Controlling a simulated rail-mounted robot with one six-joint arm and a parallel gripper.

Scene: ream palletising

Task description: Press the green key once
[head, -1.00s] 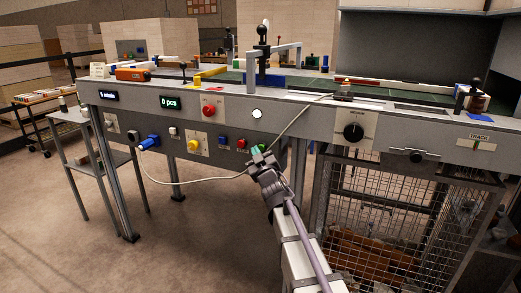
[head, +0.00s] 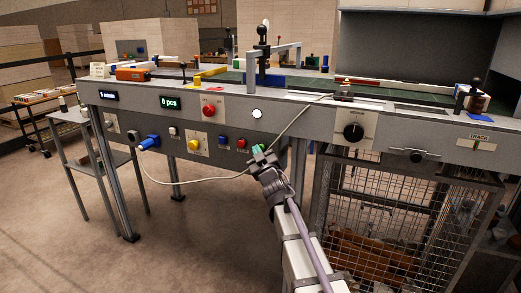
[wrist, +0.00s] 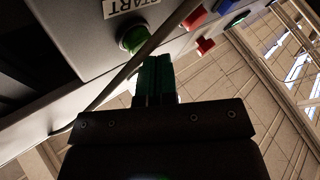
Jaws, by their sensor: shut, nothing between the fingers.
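The green key (wrist: 132,38) is a round button in a dark collar under a START label (wrist: 128,5) in the wrist view. My gripper (wrist: 153,62) has its dark green fingers together and empty, just short of the key and slightly to its right in the picture. A gap seems to show between them; contact cannot be made out. In the head view my gripper (head: 260,149) is at the front panel, right of the red and blue buttons, and largely hides the key there.
A pale cable (head: 297,118) hangs across the panel to a blue plug (head: 149,142); it crosses close beside the green key in the wrist view (wrist: 160,35). Red (head: 241,143), blue (head: 222,140) and yellow (head: 194,145) buttons are to the left. A wire cage (head: 400,205) stands at right.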

